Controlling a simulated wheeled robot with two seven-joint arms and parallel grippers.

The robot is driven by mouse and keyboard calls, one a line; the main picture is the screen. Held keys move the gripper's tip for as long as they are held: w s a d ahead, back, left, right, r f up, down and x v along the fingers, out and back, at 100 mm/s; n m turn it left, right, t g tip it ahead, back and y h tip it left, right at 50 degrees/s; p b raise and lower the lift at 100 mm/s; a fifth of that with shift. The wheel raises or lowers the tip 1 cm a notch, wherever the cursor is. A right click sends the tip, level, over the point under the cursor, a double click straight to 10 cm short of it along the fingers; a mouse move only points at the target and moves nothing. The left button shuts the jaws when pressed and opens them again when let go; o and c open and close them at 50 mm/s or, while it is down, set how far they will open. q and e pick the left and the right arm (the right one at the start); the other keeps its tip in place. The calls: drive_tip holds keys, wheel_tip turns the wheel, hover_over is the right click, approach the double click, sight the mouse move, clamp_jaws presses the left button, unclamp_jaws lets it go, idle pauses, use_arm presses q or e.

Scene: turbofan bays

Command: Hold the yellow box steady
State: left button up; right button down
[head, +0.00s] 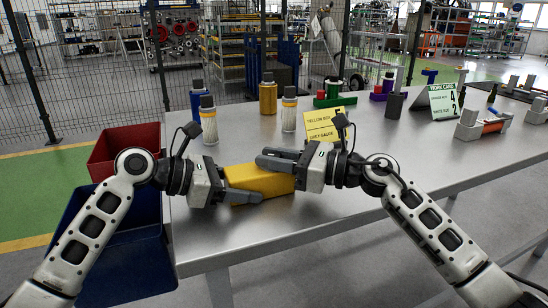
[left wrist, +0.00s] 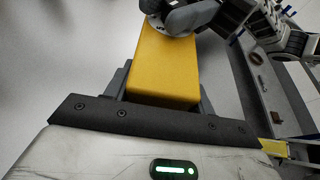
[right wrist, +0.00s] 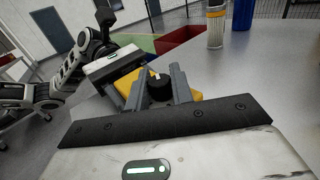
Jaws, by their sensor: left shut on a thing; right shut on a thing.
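The yellow box (head: 262,180) lies on the metal table near its front edge. My left gripper (head: 243,188) is shut on it from the left; in the left wrist view its fingers clasp both sides of the near end of the box (left wrist: 165,65). My right gripper (head: 270,158) comes from the right over the top of the box. In the right wrist view its fingers are shut on a dark round knob (right wrist: 158,88) with a white mark, above the box (right wrist: 127,82). The fingers hide part of the knob, and its seat on the box is unclear.
A red bin (head: 113,150) and a blue bin (head: 110,235) stand at the table's left end. Several bottles (head: 208,122) and a yellow sign (head: 322,125) stand behind the box. A work card stand (head: 440,103) and metal fixtures (head: 483,125) are farther right. The front middle of the table is clear.

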drive_tip(key=c, duration=1.3)
unclamp_jaws()
drive_tip(key=shift+o, duration=0.2)
drive_tip(key=shift+d, duration=0.1)
drive_tip(key=v, duration=1.2)
use_arm(q)
drive_tip(key=o, duration=1.3)
